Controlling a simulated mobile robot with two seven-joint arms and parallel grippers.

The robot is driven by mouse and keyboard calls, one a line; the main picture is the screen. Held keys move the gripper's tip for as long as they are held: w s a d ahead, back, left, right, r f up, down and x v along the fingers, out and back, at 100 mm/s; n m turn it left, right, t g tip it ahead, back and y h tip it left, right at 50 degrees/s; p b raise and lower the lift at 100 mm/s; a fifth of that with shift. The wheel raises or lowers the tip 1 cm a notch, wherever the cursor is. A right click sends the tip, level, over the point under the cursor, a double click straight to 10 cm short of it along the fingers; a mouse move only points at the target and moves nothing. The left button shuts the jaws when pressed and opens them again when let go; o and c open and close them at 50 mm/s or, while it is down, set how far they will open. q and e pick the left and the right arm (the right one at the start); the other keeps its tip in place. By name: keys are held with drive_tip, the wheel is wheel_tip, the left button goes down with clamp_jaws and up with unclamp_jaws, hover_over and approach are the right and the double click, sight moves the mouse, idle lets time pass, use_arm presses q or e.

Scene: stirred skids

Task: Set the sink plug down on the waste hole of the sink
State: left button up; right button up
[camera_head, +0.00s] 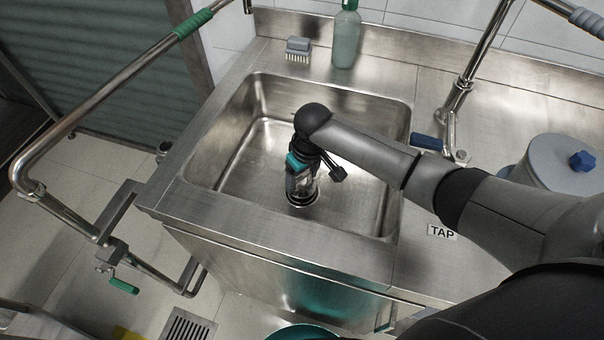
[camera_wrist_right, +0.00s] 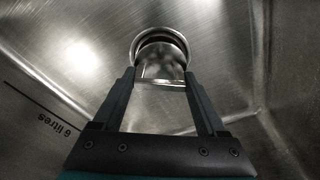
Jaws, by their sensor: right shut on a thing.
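The stainless sink (camera_head: 252,150) is in the middle of the head view. My right gripper (camera_head: 301,194) points down into its basin, low over the floor around the waste hole. In the right wrist view, its two fingers (camera_wrist_right: 160,78) are shut on the sink plug (camera_wrist_right: 162,66), a shiny metal piece. Just beyond is the round rim of the waste hole (camera_wrist_right: 158,31), with a dark inside partly covered by the plug. I cannot tell whether the plug touches the rim. In the head view, the gripper mostly hides plug and hole. My left gripper is not in view.
A green bottle (camera_head: 346,38) and a brush (camera_head: 298,48) stand on the back ledge. A tap with a blue lever (camera_head: 427,142) is right of the basin, near a grey lidded container (camera_head: 562,162). Metal pipes (camera_head: 90,105) run at left. The basin is otherwise empty.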

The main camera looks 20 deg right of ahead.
idle(0.7)
drive_tip(key=shift+p, duration=0.4)
drive_tip(key=shift+f, duration=0.25)
drive_tip(key=shift+f, duration=0.35)
drive_tip(key=shift+f, duration=0.1)
drive_tip(key=shift+f+p, duration=0.1)
drive_tip(key=shift+p, duration=0.6)
idle(1.4)
drive_tip(key=o, duration=1.4)
drive_tip(key=shift+c, duration=0.2)
